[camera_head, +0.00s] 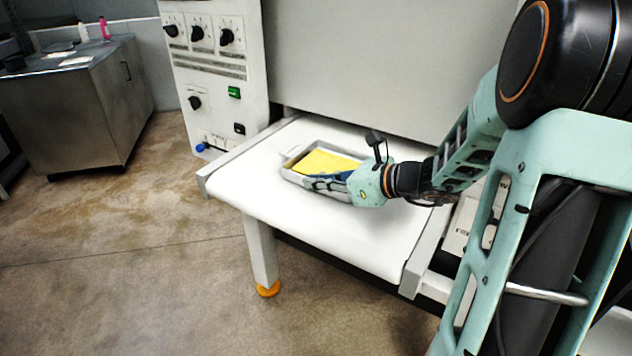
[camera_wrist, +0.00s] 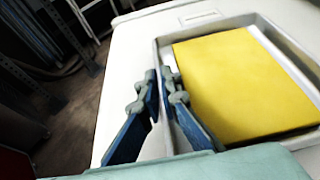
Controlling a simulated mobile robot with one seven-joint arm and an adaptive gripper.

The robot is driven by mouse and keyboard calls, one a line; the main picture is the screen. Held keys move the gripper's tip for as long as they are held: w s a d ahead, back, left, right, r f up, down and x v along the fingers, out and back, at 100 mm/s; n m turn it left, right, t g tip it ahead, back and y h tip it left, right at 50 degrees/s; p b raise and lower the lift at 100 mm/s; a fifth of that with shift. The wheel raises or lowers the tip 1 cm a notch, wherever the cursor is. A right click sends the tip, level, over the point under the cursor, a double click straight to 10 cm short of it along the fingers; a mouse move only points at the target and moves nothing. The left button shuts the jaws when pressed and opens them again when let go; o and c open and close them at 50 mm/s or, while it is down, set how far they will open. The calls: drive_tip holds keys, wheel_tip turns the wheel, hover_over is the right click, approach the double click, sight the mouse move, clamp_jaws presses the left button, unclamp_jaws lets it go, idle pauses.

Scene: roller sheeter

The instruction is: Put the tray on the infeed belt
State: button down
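The tray (camera_head: 299,151) is pale grey and shallow, with a flat yellow slab (camera_head: 325,162) in it. It sits on the white infeed belt (camera_head: 310,225), towards the machine housing. In the wrist view the tray (camera_wrist: 205,27) fills the right side, with the yellow slab (camera_wrist: 245,85) inside. My gripper (camera_head: 314,182) reaches in from the right to the tray's near side. In the wrist view my gripper (camera_wrist: 160,78) has one finger outside the tray wall and one inside, closed close together on that wall. The fingers partly hide the near wall.
The machine housing (camera_head: 375,65) rises behind the belt, with a control panel (camera_head: 215,75) of knobs at its left. A steel cabinet (camera_head: 75,100) stands at far left, with bottles on top. The front part of the belt is clear.

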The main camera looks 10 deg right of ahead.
drive_tip(key=shift+f, duration=0.1)
drive_tip(key=c, duration=2.2)
unclamp_jaws()
drive_tip(key=shift+o, duration=0.2)
drive_tip(key=shift+r, duration=0.25)
drive_tip(key=p+v, duration=0.1)
drive_tip(key=v, duration=1.1)
